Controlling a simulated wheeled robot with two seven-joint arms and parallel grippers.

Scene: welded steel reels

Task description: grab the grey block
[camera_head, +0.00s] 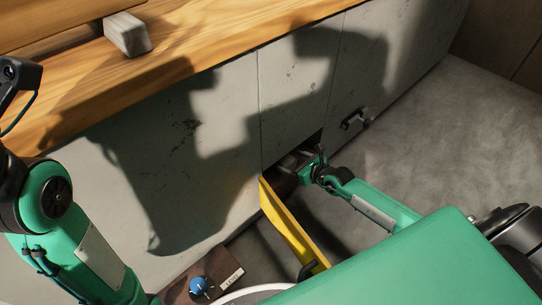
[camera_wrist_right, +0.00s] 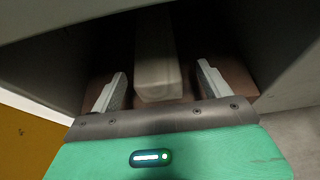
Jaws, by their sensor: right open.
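In the right wrist view my right gripper (camera_wrist_right: 158,88) is open. A shaded greyish block (camera_wrist_right: 157,68) lies between its two pale fingers, with a visible gap on each side. This block does not show clearly in the head view. Another light grey block (camera_head: 127,33) sits on the wooden countertop at the upper left, away from both arms. My left arm shows at the left edge, but its gripper is out of view.
The wooden countertop (camera_head: 215,40) runs above. A dark handle (camera_head: 355,118) juts from the cabinet. Bare grey floor (camera_head: 450,130) lies at the right.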

